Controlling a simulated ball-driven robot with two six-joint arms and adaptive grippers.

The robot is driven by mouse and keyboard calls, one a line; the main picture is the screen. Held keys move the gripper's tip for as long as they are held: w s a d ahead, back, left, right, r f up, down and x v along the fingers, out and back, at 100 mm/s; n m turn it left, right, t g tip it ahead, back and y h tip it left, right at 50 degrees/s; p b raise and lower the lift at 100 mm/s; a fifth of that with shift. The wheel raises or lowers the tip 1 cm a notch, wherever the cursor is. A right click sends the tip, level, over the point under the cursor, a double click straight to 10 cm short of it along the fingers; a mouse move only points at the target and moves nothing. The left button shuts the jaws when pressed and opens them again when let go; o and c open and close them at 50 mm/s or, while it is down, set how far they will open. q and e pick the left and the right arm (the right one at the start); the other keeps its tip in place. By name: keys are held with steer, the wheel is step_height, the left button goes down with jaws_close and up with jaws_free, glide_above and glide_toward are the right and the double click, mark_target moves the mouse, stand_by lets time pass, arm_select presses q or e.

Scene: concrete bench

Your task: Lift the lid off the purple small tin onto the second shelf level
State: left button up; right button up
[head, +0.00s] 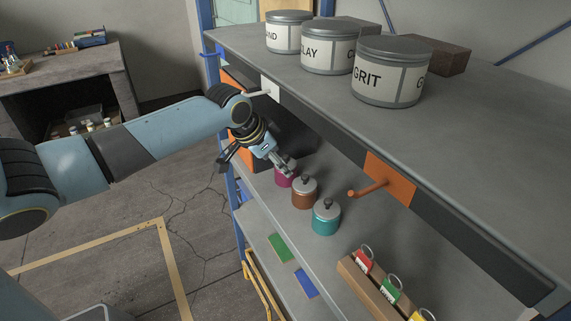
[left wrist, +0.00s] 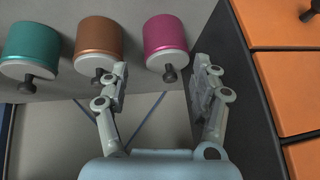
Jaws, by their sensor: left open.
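The purple small tin (head: 284,180) looks magenta and stands upright on the shelf below the top board, partly hidden behind my left gripper (head: 281,165). In the left wrist view the purple tin (left wrist: 165,33) wears its grey lid (left wrist: 167,60) with a dark knob (left wrist: 169,74). My left gripper (left wrist: 161,76) is open, and the knob appears between its fingertips in that picture. I see no contact, and the exact gap cannot be told. The shelf level (head: 338,252) under the tins continues to the right. My right gripper is not in view.
Brown (head: 305,194) and teal (head: 326,218) lidded tins stand beside the purple one. The top board (head: 470,110) overhangs them, with an orange peg (head: 370,189) on its edge. A wooden rack (head: 365,283) of tagged items is nearer. A lower level (head: 262,234) holds green and blue pieces.

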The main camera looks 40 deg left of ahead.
mark_target(287, 159)
arm_select(q)
steer(key=w, duration=0.1)
steer(key=w+f, duration=0.1)
steer(key=w, duration=0.1)
steer(key=shift+w+f, duration=0.1)
steer(key=c, duration=1)
